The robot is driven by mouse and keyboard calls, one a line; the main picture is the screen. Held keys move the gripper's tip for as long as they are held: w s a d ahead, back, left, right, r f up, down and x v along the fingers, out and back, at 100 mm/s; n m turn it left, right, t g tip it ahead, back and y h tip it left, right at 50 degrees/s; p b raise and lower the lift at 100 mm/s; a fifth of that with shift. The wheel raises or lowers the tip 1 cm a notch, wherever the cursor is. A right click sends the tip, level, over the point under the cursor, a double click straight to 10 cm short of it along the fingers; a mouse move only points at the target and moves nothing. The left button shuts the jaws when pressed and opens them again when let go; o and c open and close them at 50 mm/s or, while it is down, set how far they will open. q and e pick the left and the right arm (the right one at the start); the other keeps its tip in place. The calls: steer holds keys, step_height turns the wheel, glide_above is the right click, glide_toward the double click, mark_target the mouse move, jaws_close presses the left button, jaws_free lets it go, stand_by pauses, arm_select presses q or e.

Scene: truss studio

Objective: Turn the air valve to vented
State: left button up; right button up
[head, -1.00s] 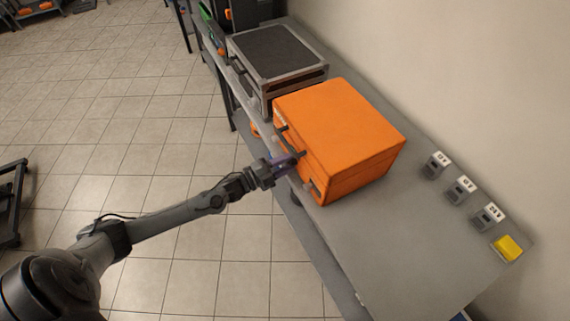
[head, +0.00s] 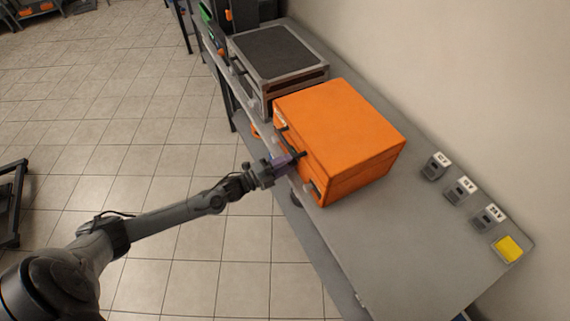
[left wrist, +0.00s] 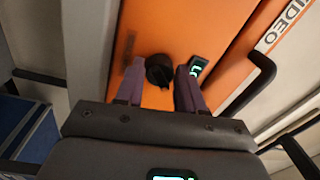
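An orange box (head: 345,140) stands on the grey bench, with dark fittings along its front face. In the left wrist view a black knob (left wrist: 159,70), which looks like the air valve, sits on the orange face (left wrist: 180,25). My left gripper (head: 287,160) is at that face. In the left wrist view its two purple-grey fingers (left wrist: 158,85) are apart, with the knob between and just beyond them; I cannot tell whether they touch it. A small dark gauge with a green display (left wrist: 198,66) is by the right finger. The knob's markings are not readable. My right gripper is out of view.
Black handles (left wrist: 262,75) stand out from the face beside a strip reading VIDEO (left wrist: 280,27). A grey-framed case (head: 280,55) stands behind the box. Small labelled devices (head: 462,190) and a yellow pad (head: 508,249) lie at right.

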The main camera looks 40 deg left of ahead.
arm_select(q)
steer(key=o, duration=0.3)
steer(key=shift+o, duration=0.2)
steer(key=p+v, duration=0.1)
steer(key=v, duration=1)
steer(key=shift+f, duration=0.1)
